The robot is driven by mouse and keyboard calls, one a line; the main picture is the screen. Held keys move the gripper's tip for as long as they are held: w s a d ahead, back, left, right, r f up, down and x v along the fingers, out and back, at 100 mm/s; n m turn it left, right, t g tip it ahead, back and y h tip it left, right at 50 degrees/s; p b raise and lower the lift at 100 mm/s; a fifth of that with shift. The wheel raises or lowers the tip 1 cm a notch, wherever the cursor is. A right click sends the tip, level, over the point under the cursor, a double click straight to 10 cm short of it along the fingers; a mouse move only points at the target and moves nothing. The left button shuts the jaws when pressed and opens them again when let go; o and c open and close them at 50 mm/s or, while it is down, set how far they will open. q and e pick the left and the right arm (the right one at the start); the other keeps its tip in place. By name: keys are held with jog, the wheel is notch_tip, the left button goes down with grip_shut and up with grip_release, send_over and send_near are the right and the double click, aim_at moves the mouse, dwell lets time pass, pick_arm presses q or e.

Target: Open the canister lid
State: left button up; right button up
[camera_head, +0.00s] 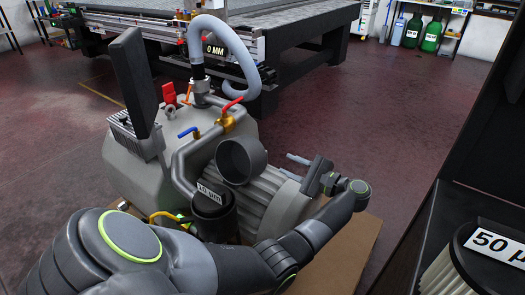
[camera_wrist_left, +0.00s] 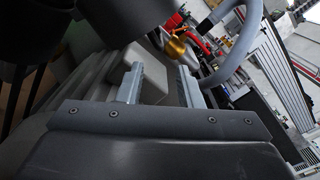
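The dark canister (camera_head: 222,222) stands upright on the near side of the grey vacuum pump. The top of a filter labelled 10 µm (camera_head: 209,192) shows at its mouth. A dark grey, cup-shaped lid (camera_head: 241,161) is tilted up above and right of the canister, its hollow side facing the head camera. I cannot see how it is held there. My left gripper (camera_head: 287,166) is to the right of the lid, apart from it. Its two fingers are spread and empty, as the left wrist view (camera_wrist_left: 160,82) shows. Dark rounded shapes fill that view's upper left. My right gripper is not in view.
The pump (camera_head: 130,165) carries pipes, a red-handled valve (camera_head: 228,112), a blue-handled valve (camera_head: 188,132) and a grey hose (camera_head: 232,45). A filter labelled 50 µm (camera_head: 470,262) stands at the right. A large machine table (camera_head: 300,45) is behind. Red floor (camera_head: 410,130) is clear between.

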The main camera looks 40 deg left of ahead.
aim_at(265, 154)
pick_arm(q)
jog(key=a, duration=0.6)
jog(key=s+a+p, duration=0.1)
jog(key=a, duration=0.2)
jog(key=shift+a, duration=0.8)
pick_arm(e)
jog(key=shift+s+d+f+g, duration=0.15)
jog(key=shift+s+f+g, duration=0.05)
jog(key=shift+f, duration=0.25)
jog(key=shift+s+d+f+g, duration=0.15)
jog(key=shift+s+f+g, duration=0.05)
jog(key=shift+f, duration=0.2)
pick_arm(q)
grip_shut()
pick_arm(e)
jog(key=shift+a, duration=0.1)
